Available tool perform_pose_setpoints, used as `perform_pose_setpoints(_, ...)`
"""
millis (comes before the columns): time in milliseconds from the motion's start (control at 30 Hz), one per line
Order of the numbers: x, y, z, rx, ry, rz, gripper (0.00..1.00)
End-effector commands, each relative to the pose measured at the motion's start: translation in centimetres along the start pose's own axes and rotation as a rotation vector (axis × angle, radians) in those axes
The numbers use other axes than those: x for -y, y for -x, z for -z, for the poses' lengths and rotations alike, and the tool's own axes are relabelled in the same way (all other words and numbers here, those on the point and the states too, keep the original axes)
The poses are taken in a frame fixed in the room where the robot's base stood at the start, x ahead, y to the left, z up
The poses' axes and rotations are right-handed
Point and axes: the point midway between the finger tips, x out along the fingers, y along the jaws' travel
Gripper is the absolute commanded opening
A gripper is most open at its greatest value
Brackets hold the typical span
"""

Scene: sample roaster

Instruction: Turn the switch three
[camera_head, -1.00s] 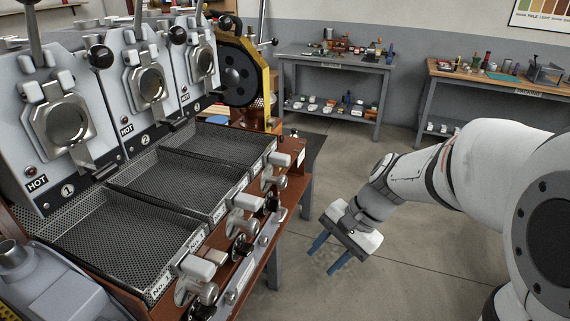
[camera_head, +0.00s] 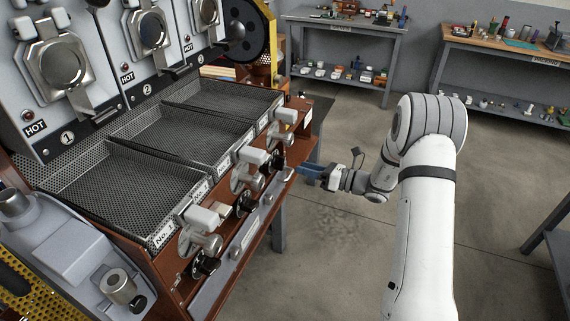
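The roaster's front panel carries a row of small black knobs under white-handled valves. The far one, by the third tray, is the black knob (camera_head: 274,163), which I take for switch three; its setting is too small to read. Nearer are the second black knob (camera_head: 246,206) and the first black knob (camera_head: 204,266). My gripper (camera_head: 304,172) points left at the far end of the panel, just right of the far knob and apparently apart from it. Its blue fingers show nearly edge-on, look parted, and hold nothing visible.
White valve handles (camera_head: 287,115) stick out above the knobs. Mesh cooling trays (camera_head: 185,145) lie behind the panel, under roasting drums marked HOT. Two benches (camera_head: 345,50) (camera_head: 500,50) stand along the back wall. The floor (camera_head: 345,250) right of the roaster is clear.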

Motion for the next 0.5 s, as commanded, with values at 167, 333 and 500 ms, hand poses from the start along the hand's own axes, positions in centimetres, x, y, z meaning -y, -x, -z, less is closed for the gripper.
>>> perform_pose_setpoints(167, -0.2, -3.0, -0.1, -0.003, 0.003, -0.003, 0.38)
perform_pose_setpoints(333, -0.1, -5.4, 0.0, -0.003, 0.003, -0.002, 0.38)
perform_pose_setpoints(500, -0.1, -6.6, 0.0, -0.002, 0.004, -0.001, 0.38)
